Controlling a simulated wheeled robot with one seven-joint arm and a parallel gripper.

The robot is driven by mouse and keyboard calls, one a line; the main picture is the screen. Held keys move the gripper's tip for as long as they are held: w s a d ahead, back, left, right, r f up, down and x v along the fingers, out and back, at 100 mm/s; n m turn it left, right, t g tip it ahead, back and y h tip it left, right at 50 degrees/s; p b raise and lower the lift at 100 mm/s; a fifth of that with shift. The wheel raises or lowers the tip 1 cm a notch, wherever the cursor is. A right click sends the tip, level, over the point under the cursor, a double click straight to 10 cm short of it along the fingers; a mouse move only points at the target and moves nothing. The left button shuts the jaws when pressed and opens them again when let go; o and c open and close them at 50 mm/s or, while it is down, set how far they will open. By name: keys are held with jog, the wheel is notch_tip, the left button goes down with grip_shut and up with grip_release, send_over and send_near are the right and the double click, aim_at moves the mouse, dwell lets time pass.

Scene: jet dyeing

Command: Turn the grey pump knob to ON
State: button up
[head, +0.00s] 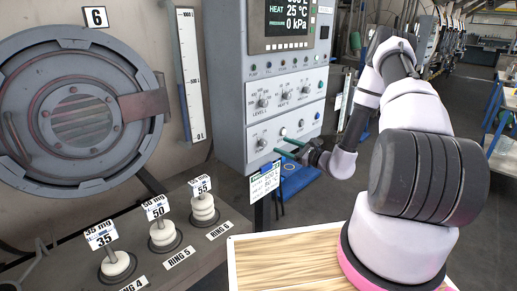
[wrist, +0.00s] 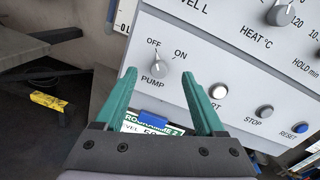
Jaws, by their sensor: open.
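The grey pump knob (wrist: 160,84) is on the sloping front of the grey control panel, above the word PUMP. OFF is printed at its upper left and ON at its upper right. Its pointer end appears to face up towards OFF. In the head view the knob (head: 262,143) is on the lower panel. My gripper (wrist: 160,79) is open, with its green fingers on either side of the knob in the wrist picture. In the head view my gripper (head: 281,147) is in front of the panel, its tips seemingly a little short of the knob. Nothing is between the fingers.
The white START button (wrist: 218,91), STOP button (wrist: 265,111) and blue RESET button (wrist: 300,127) sit right of the knob. The HEAT knob (wrist: 280,13) is above. A programme card (head: 265,182) hangs below the panel. Weights on pegs (head: 203,207) stand lower left.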

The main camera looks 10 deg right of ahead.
aim_at(265, 143)
jog(key=shift+m+t+h, duration=0.3)
jog(key=shift+m+h, duration=0.3)
jog(key=w+a+f, duration=0.1)
jog(key=w+a, duration=0.3)
jog(key=w, duration=0.1)
jog(key=w+a+f, duration=0.1)
jog(key=w+a, duration=0.1)
jog(key=w, duration=0.1)
jog(key=shift+w+f, duration=0.15)
jog(key=shift+f, duration=0.2)
jog(key=shift+c, duration=0.4)
grip_shut()
